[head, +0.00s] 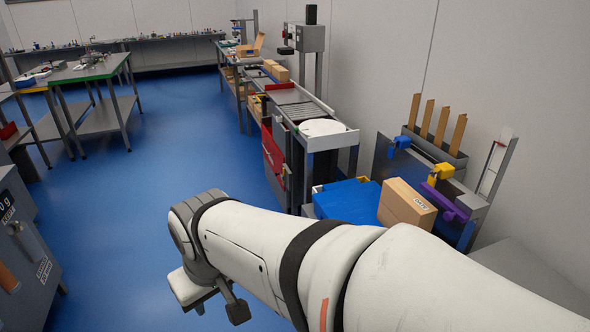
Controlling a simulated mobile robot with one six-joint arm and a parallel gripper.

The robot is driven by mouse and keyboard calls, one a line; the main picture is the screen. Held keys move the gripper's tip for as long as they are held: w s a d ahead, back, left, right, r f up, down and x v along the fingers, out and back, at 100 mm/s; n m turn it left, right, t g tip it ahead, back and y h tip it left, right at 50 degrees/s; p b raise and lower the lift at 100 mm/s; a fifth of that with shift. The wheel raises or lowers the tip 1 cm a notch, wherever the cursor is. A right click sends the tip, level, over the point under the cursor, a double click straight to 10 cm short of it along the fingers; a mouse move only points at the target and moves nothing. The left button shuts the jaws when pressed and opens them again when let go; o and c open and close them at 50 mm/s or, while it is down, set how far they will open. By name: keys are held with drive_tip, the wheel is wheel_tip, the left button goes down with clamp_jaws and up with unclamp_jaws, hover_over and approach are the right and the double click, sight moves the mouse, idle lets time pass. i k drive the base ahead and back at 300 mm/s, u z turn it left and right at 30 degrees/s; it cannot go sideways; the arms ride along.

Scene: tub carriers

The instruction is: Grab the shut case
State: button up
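A closed brown cardboard case (405,204) with a white label stands at the right, behind my arm, its lower part hidden. A blue tub or lid (347,201) is directly to its left. An open cardboard case (252,46) with raised flaps stands far back on the bench line. Closed brown cartons (279,72) lie on the conveyor near it. My gripper (211,298) hangs at the wrist over the blue floor, left of and apart from the cases.
A roller conveyor (297,104) with a round white plate (322,127) runs along the right wall. A rack (437,150) with coloured clamps stands behind the near case. A green-edged table (90,70) is at the left. A grey cabinet (25,250) is near left. The blue floor between is clear.

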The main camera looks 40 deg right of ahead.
sight(409, 206)
drive_tip(key=u, duration=0.05)
drive_tip(key=i, duration=2.2)
drive_tip(key=z, duration=3.15)
drive_tip(key=i, duration=1)
drive_tip(key=z, duration=0.05)
